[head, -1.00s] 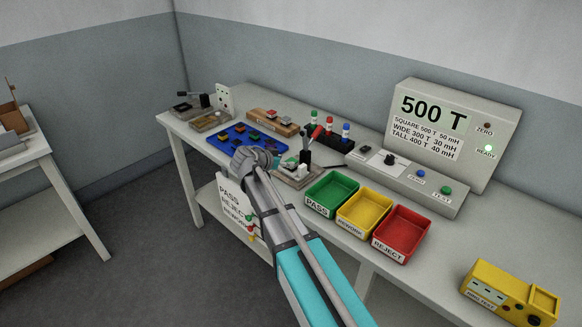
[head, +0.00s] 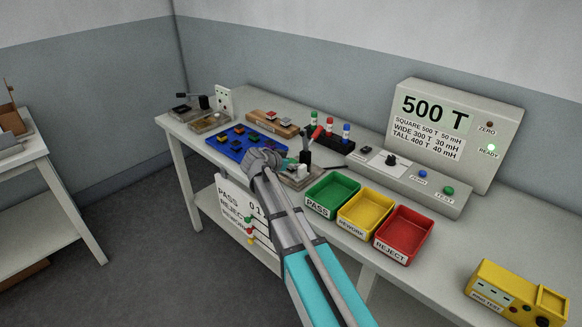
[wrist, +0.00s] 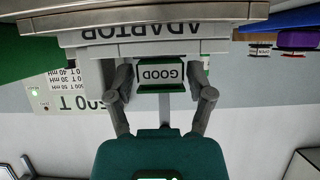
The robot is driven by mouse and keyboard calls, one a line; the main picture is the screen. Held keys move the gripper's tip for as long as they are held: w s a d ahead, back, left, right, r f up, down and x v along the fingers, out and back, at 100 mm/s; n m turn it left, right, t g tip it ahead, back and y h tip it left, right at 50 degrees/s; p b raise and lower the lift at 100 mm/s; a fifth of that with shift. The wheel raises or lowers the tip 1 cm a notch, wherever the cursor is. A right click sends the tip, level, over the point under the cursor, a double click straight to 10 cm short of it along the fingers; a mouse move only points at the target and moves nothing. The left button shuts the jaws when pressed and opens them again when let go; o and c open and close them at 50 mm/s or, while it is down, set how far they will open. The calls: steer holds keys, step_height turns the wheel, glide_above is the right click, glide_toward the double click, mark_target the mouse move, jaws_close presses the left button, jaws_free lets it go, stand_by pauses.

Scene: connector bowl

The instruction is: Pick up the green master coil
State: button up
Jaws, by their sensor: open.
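The green master coil, a green-edged block with a white "GOOD" label (wrist: 168,75), shows in the wrist view, upside down. It sits at a grey fixture marked "ADAPTOR" (wrist: 185,38). My gripper (wrist: 162,84) is open, with one finger on each side of the coil; I cannot tell whether either finger touches it. In the head view my gripper (head: 274,163) is at the left side of the small fixture (head: 302,180) on the bench. There my arm and the fixture's parts mostly hide the coil.
A blue tray (head: 222,150) with several coils lies left of my gripper. Green (head: 345,187), yellow (head: 352,230) and red (head: 405,255) bins stand to the right. A tester (head: 478,135) stands behind.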

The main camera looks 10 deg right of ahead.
jaws_close()
steer(key=shift+r, duration=0.15)
steer(key=shift+r+p, duration=0.95)
steer(key=shift+p, duration=0.1)
steer(key=s+r+p, duration=1.1)
steer(key=s, duration=0.3)
steer(key=shift+f, duration=0.1)
